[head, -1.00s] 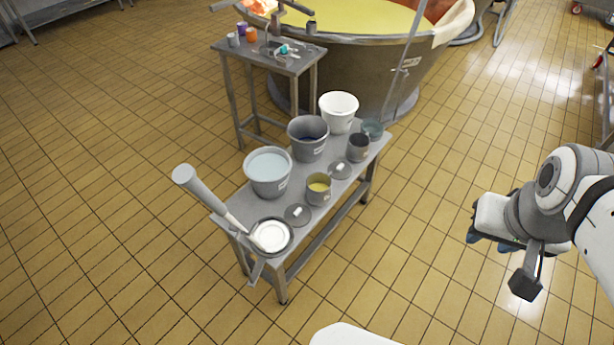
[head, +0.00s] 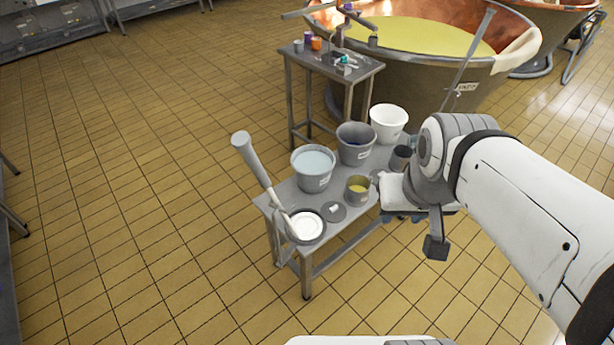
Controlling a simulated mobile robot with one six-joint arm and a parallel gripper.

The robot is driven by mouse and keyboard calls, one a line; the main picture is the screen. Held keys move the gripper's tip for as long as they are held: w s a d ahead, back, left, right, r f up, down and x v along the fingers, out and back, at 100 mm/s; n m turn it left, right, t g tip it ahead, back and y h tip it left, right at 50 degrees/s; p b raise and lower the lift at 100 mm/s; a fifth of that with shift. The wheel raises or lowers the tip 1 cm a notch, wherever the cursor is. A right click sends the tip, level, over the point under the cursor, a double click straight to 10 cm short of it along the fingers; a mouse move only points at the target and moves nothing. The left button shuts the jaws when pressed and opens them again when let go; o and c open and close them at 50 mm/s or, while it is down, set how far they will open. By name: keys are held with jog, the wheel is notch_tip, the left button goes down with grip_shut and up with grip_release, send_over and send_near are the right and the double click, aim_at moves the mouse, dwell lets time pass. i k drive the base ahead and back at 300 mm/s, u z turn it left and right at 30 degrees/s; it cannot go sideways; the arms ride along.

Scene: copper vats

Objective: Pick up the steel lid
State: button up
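Two small grey lids with knobs lie on the grey bench (head: 345,240). One lid (head: 333,211) lies flat between the white-filled pan and the small pot of yellow liquid. The other lid (head: 377,177) is farther back, partly hidden by my gripper. I cannot tell from their look which one is meant as the steel lid. My gripper (head: 401,219) is in front of the bench's right side in the picture, pointing down. Its bluish fingertips show apart, with nothing seen between them. I see no contact with either lid.
A side table (head: 365,70) and copper vat (head: 400,75) stand behind. Left floor is clear.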

aim_at(334, 212)
jog(key=u, duration=0.1)
jog(key=i, duration=1)
jog(key=u, duration=0.05)
